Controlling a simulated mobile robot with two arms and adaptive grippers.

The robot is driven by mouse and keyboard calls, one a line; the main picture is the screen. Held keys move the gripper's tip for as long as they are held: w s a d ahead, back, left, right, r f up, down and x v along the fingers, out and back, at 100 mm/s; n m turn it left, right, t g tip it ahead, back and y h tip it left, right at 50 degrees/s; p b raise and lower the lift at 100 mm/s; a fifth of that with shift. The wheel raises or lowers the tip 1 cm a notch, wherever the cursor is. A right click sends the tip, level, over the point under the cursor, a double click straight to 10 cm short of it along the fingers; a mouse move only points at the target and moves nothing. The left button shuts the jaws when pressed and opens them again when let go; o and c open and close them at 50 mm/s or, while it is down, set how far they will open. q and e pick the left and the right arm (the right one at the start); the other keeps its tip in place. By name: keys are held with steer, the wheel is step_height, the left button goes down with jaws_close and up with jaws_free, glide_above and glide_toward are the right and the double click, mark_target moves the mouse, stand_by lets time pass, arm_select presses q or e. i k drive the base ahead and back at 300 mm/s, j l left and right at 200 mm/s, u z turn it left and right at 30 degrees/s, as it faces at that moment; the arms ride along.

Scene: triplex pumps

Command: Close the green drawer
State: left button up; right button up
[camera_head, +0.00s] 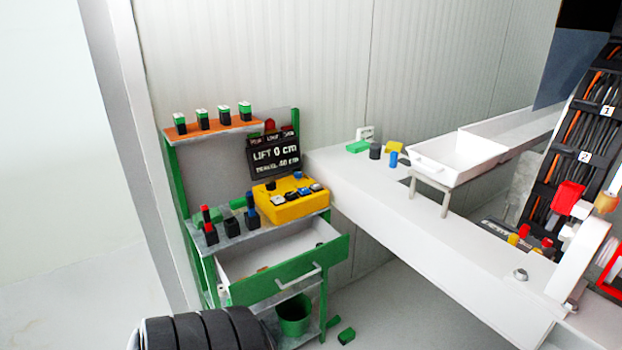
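The green drawer (290,279) is in the green-framed shelf unit at the lower centre left. It is pulled out, with its pale inside and a few small items in it showing. Its front is green with a light bar handle (299,275), and faces the lower right. Nothing touches the handle. Neither of my grippers is in view.
A yellow control box (291,201) stands on the unit's shelf above the drawer. A green bucket (294,315) stands below it. Green blocks (346,336) lie on the floor. A long white bench (430,240) runs to the right. Floor in front of the drawer looks mostly clear.

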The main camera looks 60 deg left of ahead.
mark_target(295, 243)
steer(key=u, duration=2.1)
